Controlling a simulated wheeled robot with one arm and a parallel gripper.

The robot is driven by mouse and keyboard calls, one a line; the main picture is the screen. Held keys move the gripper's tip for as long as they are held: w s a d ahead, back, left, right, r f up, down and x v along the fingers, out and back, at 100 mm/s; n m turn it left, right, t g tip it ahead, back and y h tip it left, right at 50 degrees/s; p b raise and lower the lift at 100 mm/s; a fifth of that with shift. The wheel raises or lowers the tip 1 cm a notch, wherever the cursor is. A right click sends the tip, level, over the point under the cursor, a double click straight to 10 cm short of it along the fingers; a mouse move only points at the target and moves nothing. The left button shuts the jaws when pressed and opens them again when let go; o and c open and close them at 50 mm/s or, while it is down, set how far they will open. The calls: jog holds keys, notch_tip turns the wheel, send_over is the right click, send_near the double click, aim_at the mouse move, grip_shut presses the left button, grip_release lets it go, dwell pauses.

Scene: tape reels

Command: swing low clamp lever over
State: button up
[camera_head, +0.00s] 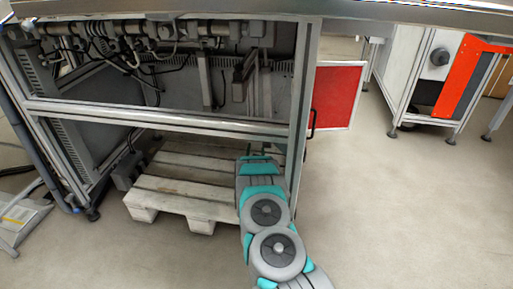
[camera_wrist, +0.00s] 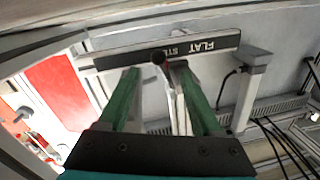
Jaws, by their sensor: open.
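My gripper (camera_wrist: 156,70) is open in the wrist view, with its two green fingers apart. A round dark knob or pivot (camera_wrist: 160,57) sits on the bar, roughly between the fingertips. I cannot tell whether the fingers touch the bar. Which part is the clamp lever is not certain. A grey bracket-like part (camera_head: 243,75) hangs inside the frame there.
A metal machine frame (camera_head: 160,121) with cables surrounds the space. A wooden pallet (camera_head: 185,186) lies beneath it. A red panel (camera_head: 337,96) stands right of the frame's post. In the wrist view a grey post (camera_wrist: 252,80) stands close right of the fingers. Floor is clear at right.

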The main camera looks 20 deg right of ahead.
jog(key=shift+f+b, duration=0.1)
jog(key=shift+b, duration=1)
jog(key=shift+d+m+b, duration=0.15)
jog(key=shift+m+b, duration=0.25)
jog(key=shift+b, duration=0.1)
jog(key=shift+w+d, duration=0.35)
jog(key=shift+w, duration=0.25)
jog(key=b+x, duration=0.1)
jog(key=x, duration=0.5)
jog(key=shift+w, duration=0.1)
jog(key=shift+c, duration=0.4)
grip_shut()
